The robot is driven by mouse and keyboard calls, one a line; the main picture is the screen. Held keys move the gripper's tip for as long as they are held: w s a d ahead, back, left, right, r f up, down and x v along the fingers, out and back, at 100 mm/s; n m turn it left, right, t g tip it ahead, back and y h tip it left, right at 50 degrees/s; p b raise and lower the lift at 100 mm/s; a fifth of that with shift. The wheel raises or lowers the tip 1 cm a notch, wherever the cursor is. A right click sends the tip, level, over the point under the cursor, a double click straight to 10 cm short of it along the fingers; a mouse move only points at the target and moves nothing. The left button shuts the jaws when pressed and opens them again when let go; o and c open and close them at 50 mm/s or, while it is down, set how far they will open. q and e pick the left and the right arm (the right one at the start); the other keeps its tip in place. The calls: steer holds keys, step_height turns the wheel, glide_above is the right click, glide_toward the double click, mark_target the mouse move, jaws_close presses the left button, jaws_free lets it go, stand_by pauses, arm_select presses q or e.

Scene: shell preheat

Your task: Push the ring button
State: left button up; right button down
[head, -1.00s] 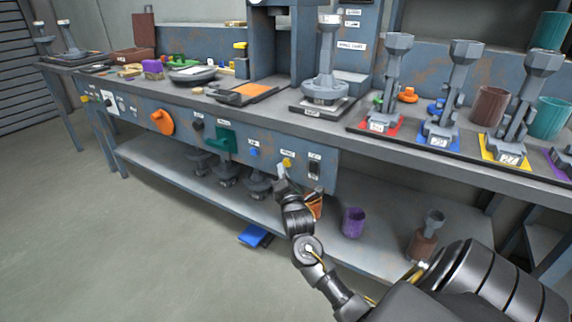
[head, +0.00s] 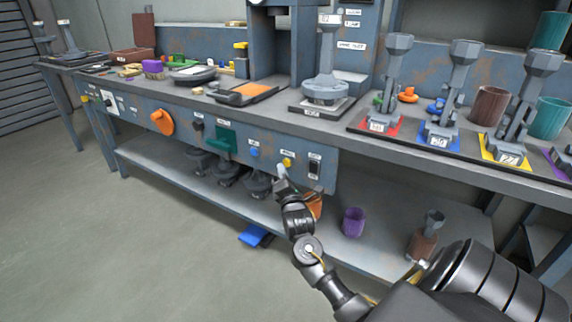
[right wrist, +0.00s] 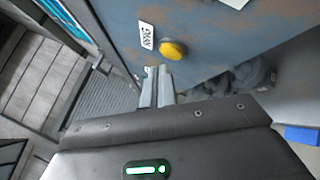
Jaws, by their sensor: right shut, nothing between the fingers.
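A round yellow button (head: 287,162) sits on the blue-grey front panel (head: 262,173) of the bench, beside a small white label. It also shows in the right wrist view (right wrist: 173,50), with its label, which appears to read RING, just left of it. My right gripper (head: 280,171) is just below and slightly left of the yellow button. In the right wrist view its two fingers (right wrist: 159,72) are together and empty, with the tips close to the button. I cannot tell whether they touch it. My left gripper is not in view.
A blue button (head: 253,152) is left of the yellow one, and a dark switch (head: 314,168) is right of it. A green handle (head: 222,140) and an orange knob (head: 161,122) are further left. A purple cup (head: 353,221) stands on the lower shelf.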

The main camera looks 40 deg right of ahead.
steer(key=shift+d, duration=0.1)
stand_by(0.6)
steer(key=shift+w+d+p, duration=0.1)
steer(key=shift+d+p, duration=0.2)
steer(key=shift+p, duration=0.05)
steer(key=shift+w+d, duration=0.15)
steer(key=shift+d, duration=0.25)
stand_by(0.7)
steer(key=shift+p, duration=0.35)
steer(key=shift+s+a+p, duration=0.25)
steer(key=shift+a+p, duration=0.35)
steer(key=shift+a, duration=0.2)
